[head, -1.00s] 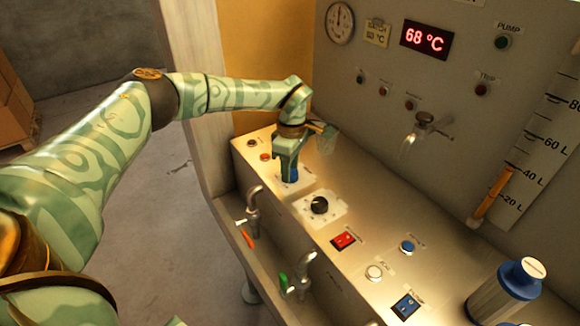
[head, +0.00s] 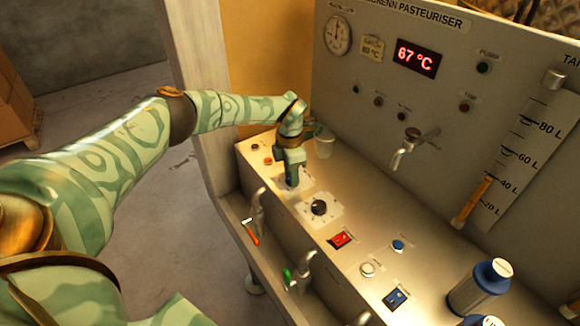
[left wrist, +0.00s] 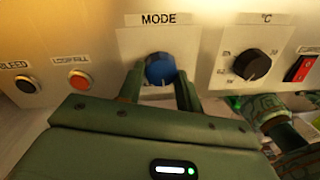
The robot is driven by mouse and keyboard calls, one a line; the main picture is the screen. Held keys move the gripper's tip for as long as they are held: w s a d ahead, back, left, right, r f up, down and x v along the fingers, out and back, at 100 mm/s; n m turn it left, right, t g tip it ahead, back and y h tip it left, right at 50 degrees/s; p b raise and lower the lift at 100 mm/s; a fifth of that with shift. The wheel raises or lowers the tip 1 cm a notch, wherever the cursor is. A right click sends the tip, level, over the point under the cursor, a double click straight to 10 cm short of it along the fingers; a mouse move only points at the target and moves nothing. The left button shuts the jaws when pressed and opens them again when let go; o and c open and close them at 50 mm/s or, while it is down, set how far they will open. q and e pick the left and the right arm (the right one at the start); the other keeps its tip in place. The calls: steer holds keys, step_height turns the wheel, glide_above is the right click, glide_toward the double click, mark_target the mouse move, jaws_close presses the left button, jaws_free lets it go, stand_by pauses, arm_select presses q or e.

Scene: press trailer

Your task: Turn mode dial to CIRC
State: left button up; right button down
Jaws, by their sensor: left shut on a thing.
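The blue mode dial (left wrist: 160,70) sits on a light plate (left wrist: 125,42) labelled MODE in the left wrist view. My left gripper (left wrist: 160,85) is shut on it, with one finger on each side of the knob. In the head view my left gripper (head: 291,180) reaches down onto the panel and mostly hides the dial. The dial's position marks are too small or covered to read, so I cannot tell its setting.
A black °C dial (head: 319,207) is just beside the mode dial. Red (head: 341,239) and blue (head: 396,299) rocker switches and several buttons lie along the panel. A display (head: 417,58) reads 67 °C.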

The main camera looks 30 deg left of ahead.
mark_target(288, 175)
arm_select(q)
steer(key=n+p, duration=0.3)
steer(key=n, duration=0.2)
steer(key=shift+r, duration=0.1)
steer(key=shift+t, duration=0.3)
stand_by(0.4)
steer(key=o, duration=1)
step_height(288, 175, up, 16)
steer(key=a+p, duration=0.1)
steer(key=p, duration=0.1)
steer(key=shift+d, duration=0.1)
